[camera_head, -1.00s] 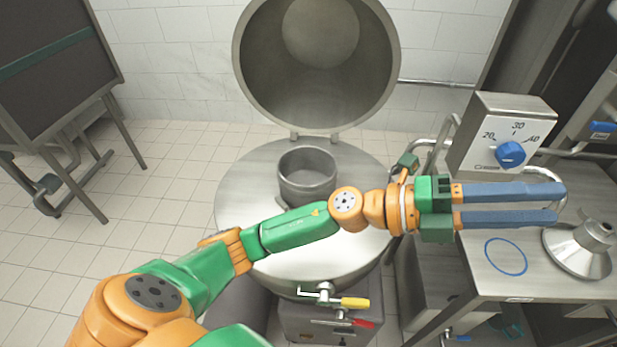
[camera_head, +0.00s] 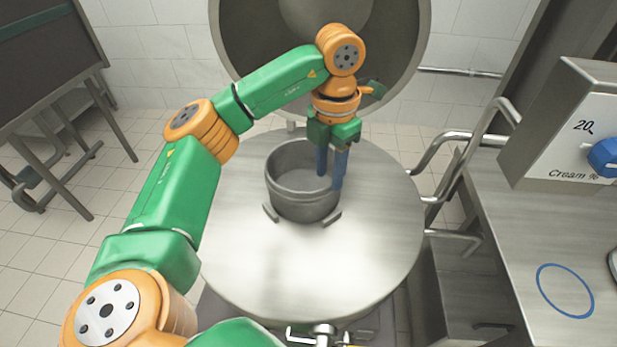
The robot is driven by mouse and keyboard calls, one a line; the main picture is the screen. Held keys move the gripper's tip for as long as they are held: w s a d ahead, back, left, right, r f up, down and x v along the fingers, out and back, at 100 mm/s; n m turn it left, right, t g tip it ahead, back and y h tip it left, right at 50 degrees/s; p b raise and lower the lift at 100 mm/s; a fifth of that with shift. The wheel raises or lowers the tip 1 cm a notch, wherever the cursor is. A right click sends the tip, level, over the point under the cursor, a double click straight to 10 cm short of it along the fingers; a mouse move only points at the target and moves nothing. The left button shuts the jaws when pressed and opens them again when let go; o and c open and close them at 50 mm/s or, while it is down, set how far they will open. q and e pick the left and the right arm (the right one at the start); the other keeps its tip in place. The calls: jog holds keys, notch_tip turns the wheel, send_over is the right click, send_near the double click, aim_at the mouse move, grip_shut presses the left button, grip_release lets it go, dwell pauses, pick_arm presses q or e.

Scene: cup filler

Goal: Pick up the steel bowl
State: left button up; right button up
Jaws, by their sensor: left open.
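The steel bowl (camera_head: 300,205) is a deep, round, open grey vessel. It stands upright on the round steel top (camera_head: 290,260), near the middle of the view. My left gripper (camera_head: 331,180) points down at the bowl's right side with its blue fingers apart. The left finger appears to be inside the rim and the right finger at or just outside the wall. I cannot tell whether either touches the bowl. The fingers and gripper body hide part of the bowl's right rim. My right gripper is not in view.
Small brackets (camera_head: 270,212) sit at the bowl's base. The big raised lid (camera_head: 235,50) stands behind it. Bent steel pipes (camera_head: 445,150) and a control box (camera_head: 560,130) are at right, above a steel table (camera_head: 500,235) with a blue ring mark (camera_head: 565,290).

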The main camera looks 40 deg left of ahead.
aim_at(326, 212)
pick_arm(q)
jog(key=f, duration=0.4)
jog(key=s+f+p, duration=0.1)
jog(key=f, duration=0.1)
jog(key=shift+d, duration=0.3)
jog(key=shift+w+f, duration=0.1)
grip_shut()
jog(key=shift+r, duration=0.2)
dwell(0.7)
